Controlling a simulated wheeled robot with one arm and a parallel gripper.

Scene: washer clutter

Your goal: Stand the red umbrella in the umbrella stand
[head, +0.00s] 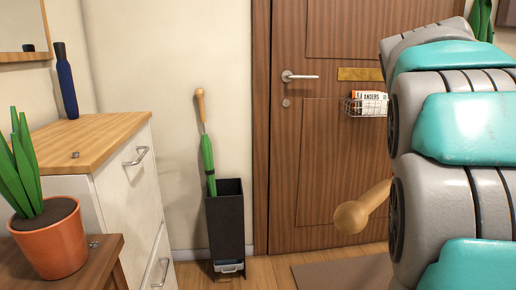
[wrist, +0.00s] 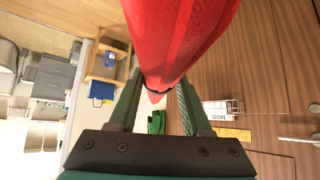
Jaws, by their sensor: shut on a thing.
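The red umbrella (wrist: 178,40) is held between the two fingers of my gripper (wrist: 158,88) in the wrist view. In the head view a wooden knob handle (head: 362,208) sticks out to the left from behind my arm and appears to be its handle. The rest of the umbrella and my gripper are hidden there. The umbrella stand (head: 228,222) is a tall, open-topped black box on the floor against the wall, left of the handle. A green umbrella (head: 208,165) with a wooden handle leans in it, tilted to the left.
A white dresser (head: 125,185) with a wooden top bears a dark blue bottle (head: 66,85). A potted plant (head: 50,238) stands at the front left. A wooden door (head: 325,150) with a wire basket (head: 366,105) is behind my arm. A mat (head: 345,272) lies before it.

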